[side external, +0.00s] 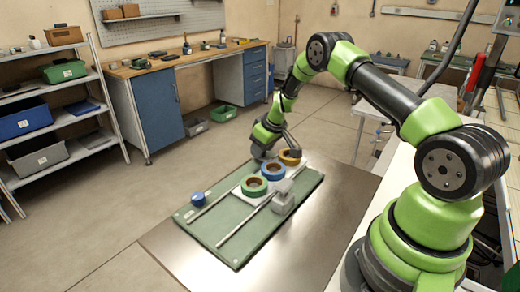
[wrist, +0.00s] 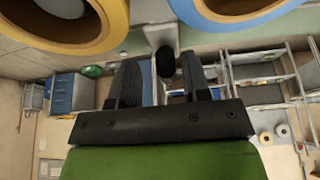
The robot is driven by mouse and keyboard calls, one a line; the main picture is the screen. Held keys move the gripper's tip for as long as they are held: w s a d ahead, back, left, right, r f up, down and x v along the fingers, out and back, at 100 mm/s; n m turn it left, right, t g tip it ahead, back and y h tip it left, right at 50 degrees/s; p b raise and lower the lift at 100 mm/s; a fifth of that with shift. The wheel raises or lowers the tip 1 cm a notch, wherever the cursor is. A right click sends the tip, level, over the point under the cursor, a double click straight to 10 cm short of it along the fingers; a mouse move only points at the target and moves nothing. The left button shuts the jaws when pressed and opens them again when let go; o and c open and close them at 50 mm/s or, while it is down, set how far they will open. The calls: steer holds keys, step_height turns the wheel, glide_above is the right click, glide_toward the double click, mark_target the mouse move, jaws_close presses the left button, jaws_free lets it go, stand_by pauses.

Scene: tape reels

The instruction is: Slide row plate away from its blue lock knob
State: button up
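The pale row plate (side external: 238,191) lies on a green board (side external: 237,245) between metal rails. It carries a green reel (side external: 246,190), a blue reel (side external: 265,173) and a yellow reel (side external: 283,158). The blue lock knob (side external: 198,200) stands at the board's left end, apart from the green reel. My gripper (side external: 294,151) is low at the far end of the row, by the yellow reel. In the wrist view my gripper (wrist: 160,75) has its fingers apart, on either side of a black knob (wrist: 165,62) on a pale bracket. A gap shows beside the knob.
A grey block (side external: 283,203) stands by the right rail. The board lies on a bare metal table (side external: 300,235). A shelf with bins (side external: 65,125) and a workbench (side external: 180,65) are well behind.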

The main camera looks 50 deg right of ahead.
steer(key=shift+a+r, duration=0.1)
steer(key=shift+r, duration=0.05)
steer(key=v, duration=0.9)
steer(key=shift+r, duration=0.3)
steer(key=shift+s, duration=0.15)
